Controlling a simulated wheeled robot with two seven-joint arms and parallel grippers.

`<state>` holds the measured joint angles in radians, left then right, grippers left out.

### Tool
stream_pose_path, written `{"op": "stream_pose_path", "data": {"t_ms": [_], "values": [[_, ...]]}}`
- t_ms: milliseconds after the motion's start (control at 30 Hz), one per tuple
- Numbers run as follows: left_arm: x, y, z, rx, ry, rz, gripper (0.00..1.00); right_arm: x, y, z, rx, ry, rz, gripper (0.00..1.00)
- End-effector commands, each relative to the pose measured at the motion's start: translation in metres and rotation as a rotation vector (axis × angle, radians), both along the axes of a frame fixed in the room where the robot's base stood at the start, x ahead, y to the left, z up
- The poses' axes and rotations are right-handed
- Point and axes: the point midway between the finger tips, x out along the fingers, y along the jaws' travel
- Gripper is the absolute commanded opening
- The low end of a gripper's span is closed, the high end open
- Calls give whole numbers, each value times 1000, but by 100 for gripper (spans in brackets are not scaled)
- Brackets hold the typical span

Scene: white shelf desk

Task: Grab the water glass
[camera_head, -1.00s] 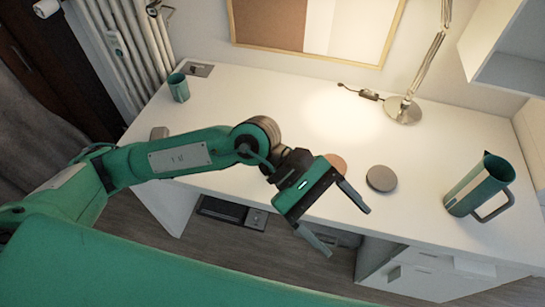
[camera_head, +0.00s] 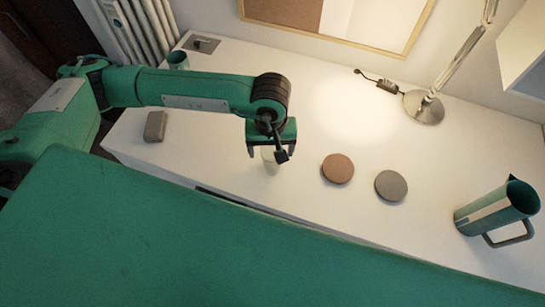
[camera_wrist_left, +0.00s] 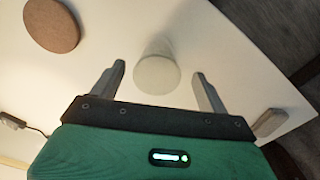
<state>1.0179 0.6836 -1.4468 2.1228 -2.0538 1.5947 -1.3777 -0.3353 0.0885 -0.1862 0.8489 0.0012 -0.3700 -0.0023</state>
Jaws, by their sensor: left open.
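The water glass (camera_head: 269,160) is a pale, see-through cup standing on the white desk, left of the brown coaster. In the head view my left gripper (camera_head: 266,151) points down over it and hides much of it. In the left wrist view the glass (camera_wrist_left: 157,73) shows between the two open fingers of the left gripper (camera_wrist_left: 160,74), with a gap on each side. Nothing is gripped. My right gripper is not in view.
A brown coaster (camera_head: 338,168) and a grey coaster (camera_head: 391,186) lie right of the glass. A lamp base (camera_head: 424,107) is behind. A grey block (camera_head: 155,126) and green cup (camera_head: 178,60) are at left.

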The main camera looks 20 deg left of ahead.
Motion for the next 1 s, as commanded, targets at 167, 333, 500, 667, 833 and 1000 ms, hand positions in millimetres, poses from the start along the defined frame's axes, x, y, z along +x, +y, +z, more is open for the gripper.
{"op": "stream_pose_path", "data": {"t_ms": [167, 333, 500, 667, 833, 1000], "values": [[0, 0, -14, 0, 1, -1, 77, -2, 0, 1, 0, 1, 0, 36], [5, 0, -30, 1, 4, 1, 77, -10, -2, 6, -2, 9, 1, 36], [9, 1, -56, 0, 3, 1, 77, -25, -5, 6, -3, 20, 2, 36], [9, 1, -66, 0, 1, -1, 77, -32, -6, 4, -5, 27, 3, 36], [9, 1, -66, -1, 1, -1, 77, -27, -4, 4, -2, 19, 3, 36], [9, 1, -66, -1, 1, 0, 46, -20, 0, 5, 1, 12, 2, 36]]}}
